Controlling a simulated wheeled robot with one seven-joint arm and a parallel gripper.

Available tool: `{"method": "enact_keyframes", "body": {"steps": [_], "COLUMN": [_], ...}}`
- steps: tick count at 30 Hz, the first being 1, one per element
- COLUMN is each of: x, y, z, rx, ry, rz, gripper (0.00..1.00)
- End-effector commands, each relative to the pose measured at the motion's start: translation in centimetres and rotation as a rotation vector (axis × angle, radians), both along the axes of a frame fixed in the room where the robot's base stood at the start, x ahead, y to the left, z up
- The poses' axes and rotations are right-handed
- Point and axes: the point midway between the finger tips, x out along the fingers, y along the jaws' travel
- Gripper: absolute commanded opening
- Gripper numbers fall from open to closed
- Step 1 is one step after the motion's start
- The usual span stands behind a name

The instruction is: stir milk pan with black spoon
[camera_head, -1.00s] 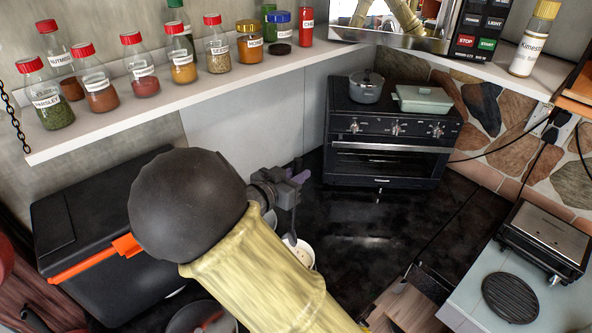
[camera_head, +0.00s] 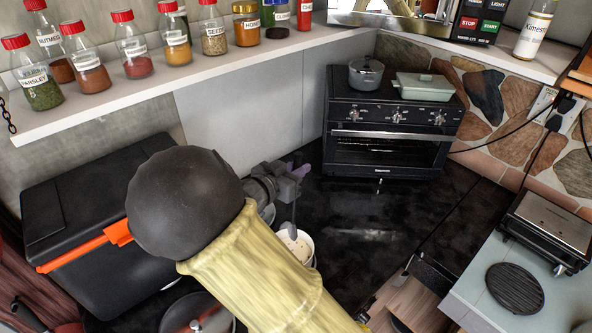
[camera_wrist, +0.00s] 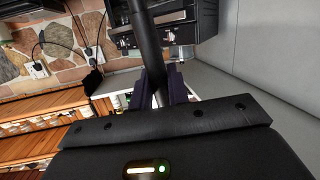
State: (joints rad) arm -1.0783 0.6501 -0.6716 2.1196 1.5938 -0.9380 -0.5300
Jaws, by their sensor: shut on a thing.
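My gripper (camera_head: 296,178) is above the dark counter, left of the oven, partly behind my own arm. In the wrist view its fingers (camera_wrist: 164,88) are shut on the black spoon, whose dark shaft (camera_wrist: 148,38) runs up out of the picture. In the head view the dark spoon shaft (camera_head: 294,214) hangs from the gripper toward the pale milk pan (camera_head: 309,250). The spoon's lower end is over or in the pan; its depth cannot be told. The pan stands on the counter, and my arm hides much of it.
A black oven (camera_head: 385,150) carries a grey pot (camera_head: 366,76) and a green dish (camera_head: 424,88). A black box (camera_head: 95,225) with orange trim is left. A jar shelf (camera_head: 190,82) runs above. A grill (camera_head: 545,230) stands at right. Counter right of the pan is clear.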

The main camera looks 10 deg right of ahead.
Motion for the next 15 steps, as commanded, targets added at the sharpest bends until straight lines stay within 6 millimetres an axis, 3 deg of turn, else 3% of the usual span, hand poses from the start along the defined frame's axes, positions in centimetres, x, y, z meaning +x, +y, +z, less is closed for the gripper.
{"method": "enact_keyframes", "body": {"steps": [15], "x": [-0.1], "y": [0.1], "z": [-4.2], "rx": [-0.001], "ry": [0.0], "rz": [0.001], "gripper": [0.0]}}
